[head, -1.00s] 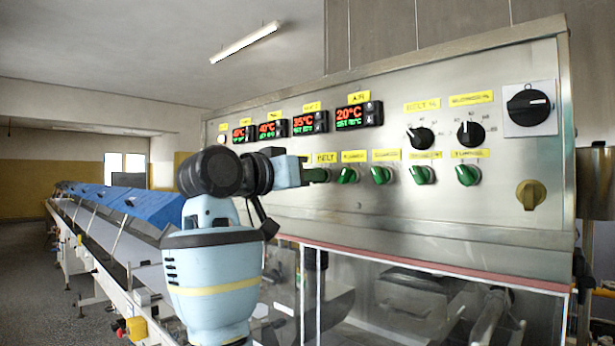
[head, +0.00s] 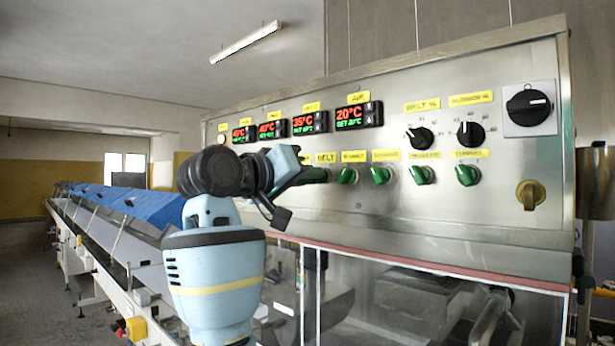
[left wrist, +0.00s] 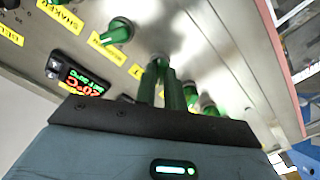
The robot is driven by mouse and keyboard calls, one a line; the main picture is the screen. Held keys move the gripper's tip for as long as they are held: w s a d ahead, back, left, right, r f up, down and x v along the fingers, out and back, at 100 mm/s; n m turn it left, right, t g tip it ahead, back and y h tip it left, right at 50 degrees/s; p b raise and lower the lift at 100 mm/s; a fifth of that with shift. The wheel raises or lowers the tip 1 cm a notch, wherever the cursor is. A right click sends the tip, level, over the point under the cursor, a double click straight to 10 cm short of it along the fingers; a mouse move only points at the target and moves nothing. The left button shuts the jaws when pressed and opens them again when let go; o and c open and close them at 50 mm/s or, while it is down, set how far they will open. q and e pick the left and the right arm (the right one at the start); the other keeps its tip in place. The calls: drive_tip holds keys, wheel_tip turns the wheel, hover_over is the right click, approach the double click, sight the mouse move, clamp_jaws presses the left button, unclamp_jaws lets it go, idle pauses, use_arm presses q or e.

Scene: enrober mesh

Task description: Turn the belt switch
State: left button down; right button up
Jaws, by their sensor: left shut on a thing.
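The belt switch (head: 320,175) is a green knob under the yellow BELT label (head: 326,157) on the steel control panel. My left gripper (head: 306,175) reaches it from the left and is shut on it. The gripper is tilted in the head view and hides part of the knob. In the left wrist view the two narrow fingers (left wrist: 163,88) reach to a green knob, whose top shows between and beyond them. The knob's exact angle cannot be told. My right gripper is not in view.
More green knobs (head: 380,175) sit close to the right in the same row. Black dials (head: 420,138), a black rotary switch (head: 528,106) and red-green displays (head: 310,122) are above. A conveyor with blue covers (head: 135,205) runs off at left.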

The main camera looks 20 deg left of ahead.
use_arm(q)
drive_tip(key=c, duration=1.5)
unclamp_jaws()
drive_tip(key=shift+v, duration=3.9)
